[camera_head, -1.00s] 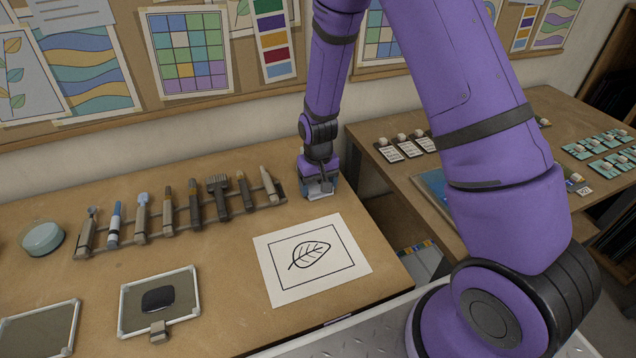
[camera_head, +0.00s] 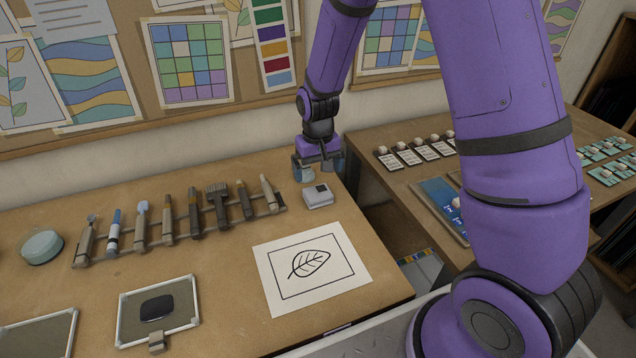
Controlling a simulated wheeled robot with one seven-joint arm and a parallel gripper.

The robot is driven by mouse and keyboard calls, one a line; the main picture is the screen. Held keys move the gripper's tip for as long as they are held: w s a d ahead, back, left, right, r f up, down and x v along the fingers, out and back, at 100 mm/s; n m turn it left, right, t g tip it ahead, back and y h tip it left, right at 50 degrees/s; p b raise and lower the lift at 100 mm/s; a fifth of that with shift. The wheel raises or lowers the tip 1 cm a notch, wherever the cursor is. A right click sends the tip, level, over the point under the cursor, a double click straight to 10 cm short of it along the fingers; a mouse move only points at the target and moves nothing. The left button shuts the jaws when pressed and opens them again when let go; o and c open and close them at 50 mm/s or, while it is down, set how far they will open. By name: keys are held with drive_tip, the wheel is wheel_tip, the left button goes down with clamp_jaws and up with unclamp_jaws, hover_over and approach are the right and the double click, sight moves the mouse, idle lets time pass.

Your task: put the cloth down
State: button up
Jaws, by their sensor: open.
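The cloth (camera_head: 318,198), a small pale folded pad with a dark patch on its top, lies on the wooden table near its back right corner. My gripper (camera_head: 320,169) is open, above and behind the cloth, with its two fingers apart and nothing between them. The gripper looks clear of the cloth.
A rack (camera_head: 180,229) of brushes and tools stands just left of the cloth. A sheet with a leaf drawing (camera_head: 340,262) lies in front of it. A framed panel with a dark piece (camera_head: 185,318) lies at front left. A second table (camera_head: 405,180) stands right, beyond a gap.

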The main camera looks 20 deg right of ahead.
drive_tip(key=s+d+r+t, duration=0.15)
drive_tip(key=s+r, duration=0.45)
drive_tip(key=r, duration=0.6)
drive_tip(key=s+d+r+t, duration=0.1)
drive_tip(key=s+d+r, duration=0.3)
drive_tip(key=r, duration=0.7)
drive_tip(key=s+r+t, duration=0.1)
drive_tip(key=s+r, duration=0.1)
drive_tip(key=s, duration=0.3)
drive_tip(key=s+d+r, duration=0.1)
drive_tip(key=s+r, duration=0.2)
drive_tip(key=s, duration=0.3)
drive_tip(key=s+r+t, duration=0.1)
drive_tip(key=s+r, duration=0.1)
drive_tip(key=s, duration=0.4)
drive_tip(key=shift+d+r+t, duration=0.2)
drive_tip(key=shift+r+t, duration=0.15)
drive_tip(key=shift+w, duration=0.1)
